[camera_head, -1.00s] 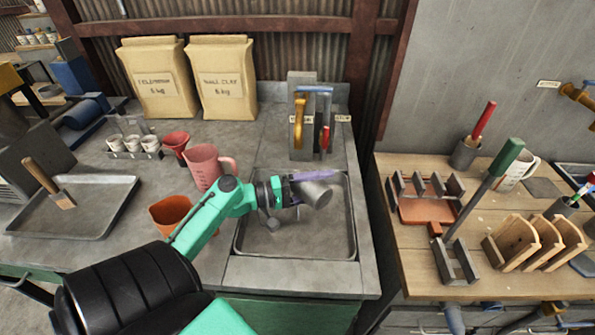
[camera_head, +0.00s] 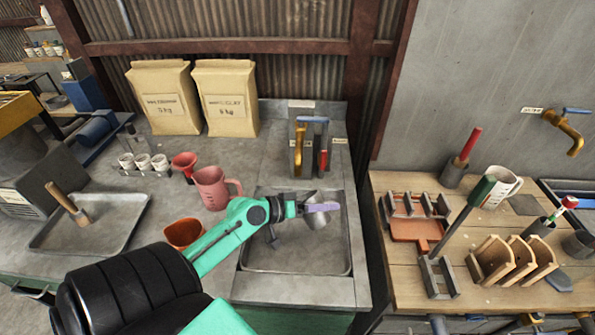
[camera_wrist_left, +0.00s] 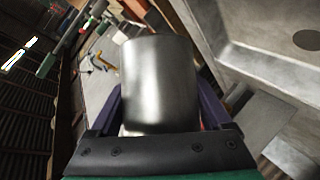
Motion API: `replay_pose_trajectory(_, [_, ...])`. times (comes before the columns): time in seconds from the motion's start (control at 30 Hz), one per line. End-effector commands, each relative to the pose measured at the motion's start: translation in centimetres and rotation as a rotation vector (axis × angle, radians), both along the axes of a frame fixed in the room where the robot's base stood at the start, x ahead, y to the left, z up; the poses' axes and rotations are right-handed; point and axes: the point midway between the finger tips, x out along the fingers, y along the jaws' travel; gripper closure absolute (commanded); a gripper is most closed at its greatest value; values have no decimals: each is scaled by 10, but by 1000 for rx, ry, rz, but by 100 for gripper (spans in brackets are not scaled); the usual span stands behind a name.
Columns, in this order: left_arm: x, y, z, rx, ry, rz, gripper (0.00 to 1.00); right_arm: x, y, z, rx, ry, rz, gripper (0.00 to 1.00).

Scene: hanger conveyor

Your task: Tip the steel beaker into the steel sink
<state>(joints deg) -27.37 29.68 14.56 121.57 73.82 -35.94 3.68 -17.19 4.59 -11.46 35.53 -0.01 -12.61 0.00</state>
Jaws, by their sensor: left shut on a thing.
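My left gripper (camera_head: 310,208) is shut on the steel beaker (camera_head: 327,226) and holds it over the steel sink (camera_head: 290,262). In the head view the beaker is tilted, and part of it is hidden behind the purple fingers. In the left wrist view the beaker (camera_wrist_left: 160,80) fills the middle between the two fingers. The sink basin (camera_wrist_left: 250,45) with its round drain shows at the upper right there. I cannot see inside the beaker. My right gripper is not in view.
A pink jug (camera_head: 213,187) and an orange cup (camera_head: 184,233) stand left of the sink. A tap block (camera_head: 309,150) stands behind it. A wooden bench (camera_head: 400,276) with racks and tools is to the right, past a gap.

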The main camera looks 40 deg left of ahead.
Motion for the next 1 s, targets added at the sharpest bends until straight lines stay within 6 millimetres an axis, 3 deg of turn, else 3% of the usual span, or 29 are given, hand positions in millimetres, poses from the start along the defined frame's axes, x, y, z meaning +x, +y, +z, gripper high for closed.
replay_pose_trajectory(0.03, [0, 0, 6, 31, -4, 0, 89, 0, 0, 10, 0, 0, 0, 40])
replay_pose_trajectory(0.37, [0, 1, 1, 74, -10, 0, 89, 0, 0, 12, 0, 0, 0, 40])
replay_pose_trajectory(0.7, [1, 9, 2, 434, -58, 2, 89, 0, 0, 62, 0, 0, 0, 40])
replay_pose_trajectory(1.0, [1, 11, -5, 492, -68, 1, 89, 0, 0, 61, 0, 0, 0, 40])
